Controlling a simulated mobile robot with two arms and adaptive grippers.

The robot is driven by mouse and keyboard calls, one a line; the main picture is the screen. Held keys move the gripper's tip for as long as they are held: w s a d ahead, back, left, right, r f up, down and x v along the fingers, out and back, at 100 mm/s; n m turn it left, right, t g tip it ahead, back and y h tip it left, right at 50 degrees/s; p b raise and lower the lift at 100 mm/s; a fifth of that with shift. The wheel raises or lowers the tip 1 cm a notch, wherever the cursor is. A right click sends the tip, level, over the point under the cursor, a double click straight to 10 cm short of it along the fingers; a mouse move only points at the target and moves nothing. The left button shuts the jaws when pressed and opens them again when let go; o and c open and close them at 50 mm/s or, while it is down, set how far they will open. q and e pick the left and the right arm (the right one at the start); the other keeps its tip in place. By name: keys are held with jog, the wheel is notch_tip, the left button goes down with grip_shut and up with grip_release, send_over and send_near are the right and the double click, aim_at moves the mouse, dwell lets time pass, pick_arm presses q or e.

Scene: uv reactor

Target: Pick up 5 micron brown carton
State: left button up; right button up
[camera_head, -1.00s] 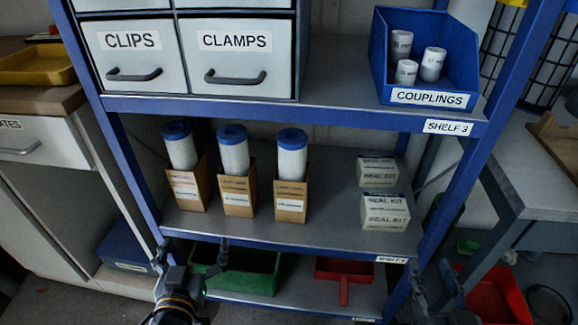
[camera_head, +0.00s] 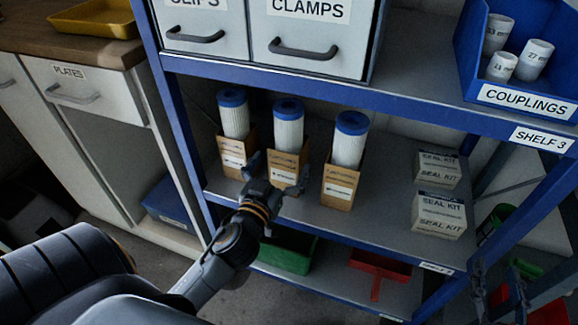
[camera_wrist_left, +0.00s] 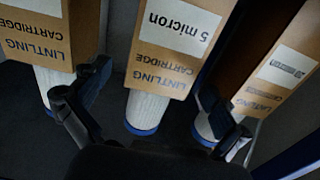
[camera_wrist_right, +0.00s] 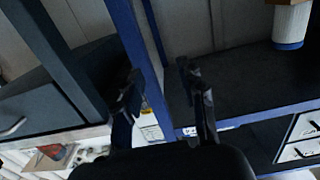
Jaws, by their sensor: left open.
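Three brown cartons with white, blue-capped filter cartridges stand in a row on the middle shelf. The middle carton (camera_head: 286,165) reads "5 micron" in the left wrist view (camera_wrist_left: 160,50), where it appears upside down. The left carton (camera_head: 233,155) and right carton (camera_head: 340,185) flank it. My left gripper (camera_head: 278,174) is open in front of the middle carton, its fingers spread to either side of it; the left wrist view shows the fingers (camera_wrist_left: 154,80) apart with nothing held. My right gripper (camera_wrist_right: 160,72) is open and empty, low at the right in the head view (camera_head: 497,292).
Seal kit boxes (camera_head: 439,213) stand right of the cartons, with bare shelf between. Above is the shelf (camera_head: 420,110) with drawers and a blue couplings bin (camera_head: 520,95). A green bin (camera_head: 288,255) and a red tray (camera_head: 380,267) are below. A blue post (camera_head: 180,130) stands left.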

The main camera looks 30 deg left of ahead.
pick_arm(q)
jog(key=shift+w+a+r, duration=0.1)
jog(key=shift+w+r, duration=0.05)
jog(key=shift+w, duration=0.25)
jog(key=x, duration=0.3)
jog(key=shift+w+a+r, duration=0.15)
jog(key=shift+w, duration=0.5)
jog(key=c, duration=1.3)
jog(key=shift+c, duration=1.2)
pick_arm(e)
jog(key=shift+w+a+r+t, duration=0.15)
jog(key=shift+r+t, duration=0.25)
jog(key=shift+r, duration=0.3)
pick_arm(q)
jog(key=shift+r, duration=0.1)
pick_arm(e)
jog(key=shift+f, duration=0.1)
